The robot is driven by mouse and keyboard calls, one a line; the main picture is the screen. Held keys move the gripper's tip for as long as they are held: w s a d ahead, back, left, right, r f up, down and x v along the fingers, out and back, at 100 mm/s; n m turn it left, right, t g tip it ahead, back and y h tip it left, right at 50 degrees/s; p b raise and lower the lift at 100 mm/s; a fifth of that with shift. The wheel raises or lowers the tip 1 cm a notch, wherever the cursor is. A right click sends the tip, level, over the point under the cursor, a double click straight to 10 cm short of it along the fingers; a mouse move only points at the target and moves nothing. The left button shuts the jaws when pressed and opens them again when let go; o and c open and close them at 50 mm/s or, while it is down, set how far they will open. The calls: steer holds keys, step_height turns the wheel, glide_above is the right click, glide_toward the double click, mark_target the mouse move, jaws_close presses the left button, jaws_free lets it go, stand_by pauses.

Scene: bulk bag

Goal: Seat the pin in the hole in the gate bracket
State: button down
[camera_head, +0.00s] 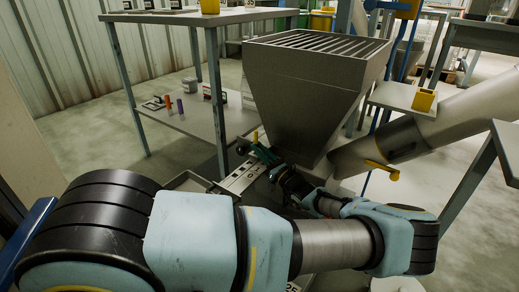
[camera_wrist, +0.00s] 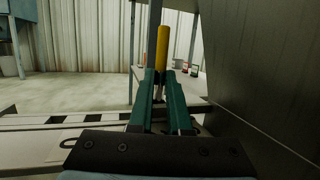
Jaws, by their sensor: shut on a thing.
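The pin has a yellow upper part (camera_wrist: 163,48) and stands upright between the green fingers of my gripper (camera_wrist: 163,78) in the wrist view. My gripper is shut on it. In the head view the yellow pin (camera_head: 256,136) shows small above the green fingers (camera_head: 262,154), just left of the hopper's lower part. The light metal bracket (camera_head: 240,178) with dark marks lies just below and left of my gripper. The hole in it cannot be made out, and the pin's lower end is hidden behind the fingers.
A grey hopper (camera_head: 315,85) with a slatted top stands close to the right of my gripper; its wall (camera_wrist: 250,70) fills the right of the wrist view. A sloping grey tube (camera_head: 450,125) with a yellow handle is at right. A metal table (camera_head: 180,121) stands behind left.

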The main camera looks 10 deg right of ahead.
steer(key=shift+f+b, duration=0.45)
steer(key=shift+f, duration=0.4)
steer(key=c, duration=0.8)
jaws_free()
steer(key=shift+s, duration=0.1)
steer(key=p+v, duration=0.1)
steer(key=v, duration=0.9)
steer(key=shift+s+d+f, duration=0.1)
steer(key=shift+s+d, duration=0.1)
steer(key=shift+s, duration=0.05)
steer(key=shift+s, duration=0.1)
